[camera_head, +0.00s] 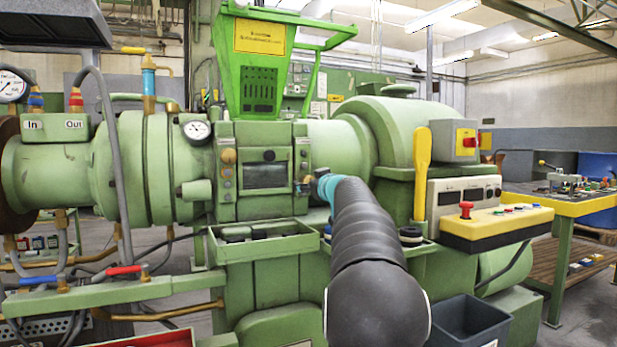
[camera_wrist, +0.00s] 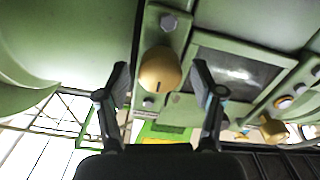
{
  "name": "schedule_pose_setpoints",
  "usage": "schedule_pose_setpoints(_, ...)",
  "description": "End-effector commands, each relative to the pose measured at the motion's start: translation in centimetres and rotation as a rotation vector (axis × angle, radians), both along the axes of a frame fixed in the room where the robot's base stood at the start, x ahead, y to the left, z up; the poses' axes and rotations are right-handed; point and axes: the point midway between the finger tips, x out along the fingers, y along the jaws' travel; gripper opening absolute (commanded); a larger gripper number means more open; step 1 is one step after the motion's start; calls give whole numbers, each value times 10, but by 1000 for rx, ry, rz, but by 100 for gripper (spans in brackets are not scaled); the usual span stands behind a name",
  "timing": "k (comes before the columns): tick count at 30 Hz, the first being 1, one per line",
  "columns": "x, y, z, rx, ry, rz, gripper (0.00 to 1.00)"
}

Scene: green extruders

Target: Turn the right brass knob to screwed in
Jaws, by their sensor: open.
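The right brass knob (camera_wrist: 158,71) shows large in the wrist view, on a narrow green plate beside a dark window. It has a rounded face with a small dark slot. My gripper (camera_wrist: 161,82) is open, with one finger on each side of the knob in the picture and a gap on both sides. I cannot tell how far the fingertips reach around it. In the head view the knob (camera_head: 307,179) is small, right of the window, close to the teal end of my arm. My fingers are not clear there.
Another brass knob (camera_wrist: 273,129) is across the window (camera_wrist: 235,72); the head view shows it left of the window (camera_head: 228,156). A green tray (camera_head: 262,246) juts out below. A yellow handle (camera_head: 422,172) and a control box (camera_head: 495,222) stand to the right.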

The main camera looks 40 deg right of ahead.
Motion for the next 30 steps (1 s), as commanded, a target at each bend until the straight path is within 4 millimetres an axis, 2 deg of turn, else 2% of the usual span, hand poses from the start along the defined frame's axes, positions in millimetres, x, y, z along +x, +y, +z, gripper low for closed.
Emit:
schedule_pose_setpoints(4, 8, -2, 0, 0, 0, 0, 67)
schedule_pose_setpoints(13, 9, -2, 0, 0, 0, 0, 67)
schedule_pose_setpoints(20, 9, -2, 0, 0, 0, 1, 10)
schedule_pose_setpoints(21, 9, -2, 0, 0, 0, 1, 7)
schedule_pose_setpoints(30, 9, -2, -1, 27, -7, 0, 7)
